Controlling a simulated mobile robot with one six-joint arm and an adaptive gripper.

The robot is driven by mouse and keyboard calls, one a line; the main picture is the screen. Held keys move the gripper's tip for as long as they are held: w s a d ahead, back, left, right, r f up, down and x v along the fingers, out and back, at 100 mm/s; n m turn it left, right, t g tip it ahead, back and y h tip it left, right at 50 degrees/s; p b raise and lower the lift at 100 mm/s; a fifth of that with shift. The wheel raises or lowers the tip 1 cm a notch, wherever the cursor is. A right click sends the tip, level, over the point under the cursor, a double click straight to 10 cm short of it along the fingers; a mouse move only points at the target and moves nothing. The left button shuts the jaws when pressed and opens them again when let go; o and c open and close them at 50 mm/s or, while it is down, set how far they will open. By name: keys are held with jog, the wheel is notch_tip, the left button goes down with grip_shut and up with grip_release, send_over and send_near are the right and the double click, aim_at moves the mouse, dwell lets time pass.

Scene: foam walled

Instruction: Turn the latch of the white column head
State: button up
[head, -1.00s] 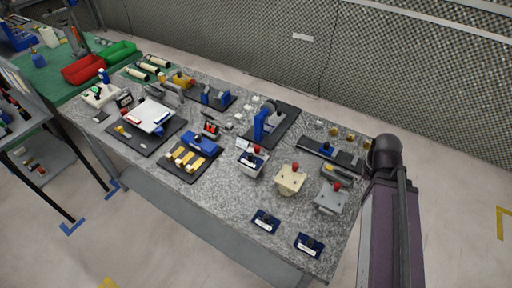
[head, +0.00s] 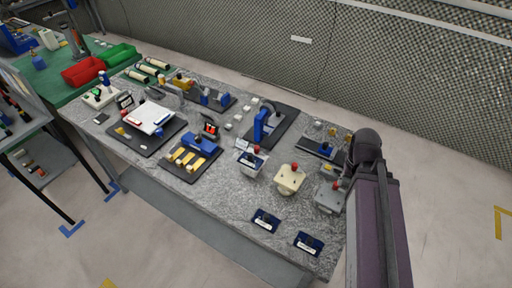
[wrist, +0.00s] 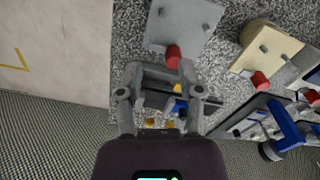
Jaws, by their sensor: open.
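The white column head (head: 251,166) stands in the middle of the speckled bench in the head view, with a red knob on top and a dark blue part on its face. In the wrist view it is cut off at the right edge (wrist: 299,68). My gripper (wrist: 160,75) is open and empty in the wrist view. It is beside the grey column head (wrist: 183,22) and its red knob (wrist: 173,54), well apart from the white one. In the head view my arm hides the gripper.
A cream column head (head: 289,181) stands between the white and grey ones. A blue stand (head: 261,122) on a black plate is behind the white head. Two dark blue labelled plates (head: 265,221) lie at the front edge, with bare bench around them.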

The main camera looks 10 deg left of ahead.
jog(key=w+a+r+n+p, duration=0.2)
jog(key=w+a+n, duration=0.2)
jog(key=w+a, duration=0.25)
notch_tip(320, 180, up, 4)
jog(key=r+n+p, duration=0.1)
jog(key=n+p, duration=0.4)
jog(key=n, duration=0.8)
send_over(256, 146)
jog(key=shift+s+f, duration=0.15)
jog(key=shift+f, duration=0.1)
jog(key=shift+d+f+b, duration=0.1)
jog(key=shift+f+b, duration=0.05)
jog(key=shift+b, duration=0.25)
notch_tip(256, 146, down, 14)
jog(key=b, duration=1.3)
jog(key=shift+r, duration=0.25)
jog(key=shift+c, duration=0.2)
grip_shut()
